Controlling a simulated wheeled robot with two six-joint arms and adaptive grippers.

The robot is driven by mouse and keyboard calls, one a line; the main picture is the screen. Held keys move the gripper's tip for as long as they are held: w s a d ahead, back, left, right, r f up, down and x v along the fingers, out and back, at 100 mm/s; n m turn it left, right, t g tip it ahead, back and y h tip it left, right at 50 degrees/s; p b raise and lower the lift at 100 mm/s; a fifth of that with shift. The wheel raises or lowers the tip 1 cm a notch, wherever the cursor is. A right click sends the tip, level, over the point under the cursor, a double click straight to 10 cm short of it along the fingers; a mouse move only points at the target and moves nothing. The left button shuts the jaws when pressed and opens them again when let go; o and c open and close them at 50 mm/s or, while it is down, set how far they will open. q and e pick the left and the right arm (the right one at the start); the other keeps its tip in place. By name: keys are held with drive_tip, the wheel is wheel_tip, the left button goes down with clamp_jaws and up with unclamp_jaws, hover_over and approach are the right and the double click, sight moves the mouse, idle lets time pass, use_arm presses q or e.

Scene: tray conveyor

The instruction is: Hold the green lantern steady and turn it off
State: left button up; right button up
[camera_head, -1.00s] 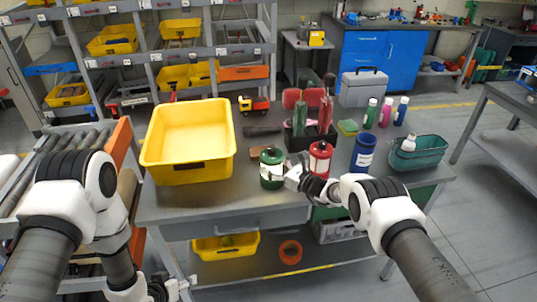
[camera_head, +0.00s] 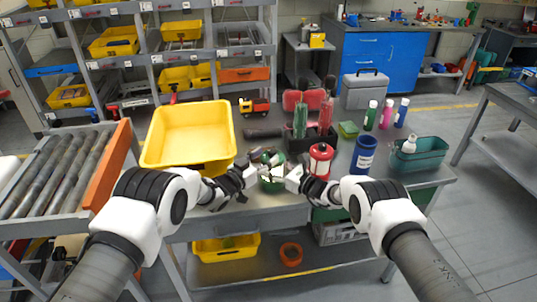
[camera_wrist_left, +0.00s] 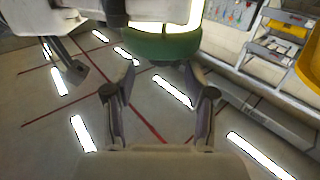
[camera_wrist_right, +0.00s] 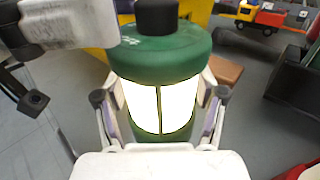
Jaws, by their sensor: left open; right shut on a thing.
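The green lantern (camera_head: 271,187) stands near the front edge of the grey table, partly hidden by my grippers. In the right wrist view the lantern (camera_wrist_right: 160,62) has a green top, a black knob (camera_wrist_right: 156,16) and a brightly lit white body. My right gripper (camera_wrist_right: 162,128) is shut on the lantern's body from the right. My left gripper (camera_head: 262,165) is open at the lantern's upper left. In the left wrist view its open fingers (camera_wrist_left: 160,72) have the green lantern (camera_wrist_left: 165,46) just beyond them. Whether they touch it is unclear.
A yellow bin (camera_head: 189,135) stands left of the lantern. A red lantern-like canister (camera_head: 320,160) and a blue cylinder (camera_head: 363,154) stand to the right.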

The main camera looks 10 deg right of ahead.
use_arm(q)
drive_tip(key=shift+x, duration=1.1)
drive_tip(key=shift+a, duration=0.1)
clamp_jaws()
drive_tip(key=shift+s+n+t+y, duration=0.1)
drive_tip(key=shift+n+t+y, duration=0.6)
drive_tip(key=shift+y, duration=0.2)
unclamp_jaws()
drive_tip(key=v, duration=1.1)
drive_tip(key=shift+s+a, duration=0.15)
drive_tip(key=shift+s, duration=0.25)
